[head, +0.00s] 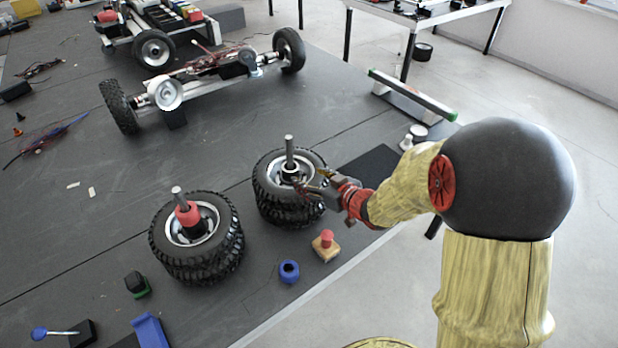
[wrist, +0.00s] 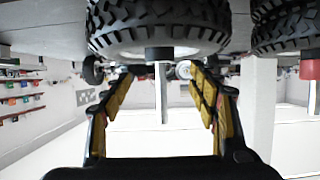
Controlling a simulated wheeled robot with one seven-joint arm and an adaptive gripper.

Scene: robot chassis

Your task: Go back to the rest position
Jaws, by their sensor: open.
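My gripper (head: 316,183) is open and empty at the right-hand tire stack (head: 290,205), close to the metal post (head: 289,147) that rises from its hub. In the wrist view, which looks upside down, my two yellow-padded fingers (wrist: 162,80) are spread apart. The tire (wrist: 160,25) fills the top there, and the thin post (wrist: 161,95) shows between the fingers. I cannot tell how far the post is from the pads. My arm, with tan covers and a dark round joint, reaches in from the right.
A second tire stack (head: 196,255) with a red collar (head: 187,213) stands left. A blue ring (head: 289,271) and a red-knobbed wooden block (head: 326,246) lie near the front edge. The wheeled chassis (head: 215,70) is behind. The table's middle left is mostly clear.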

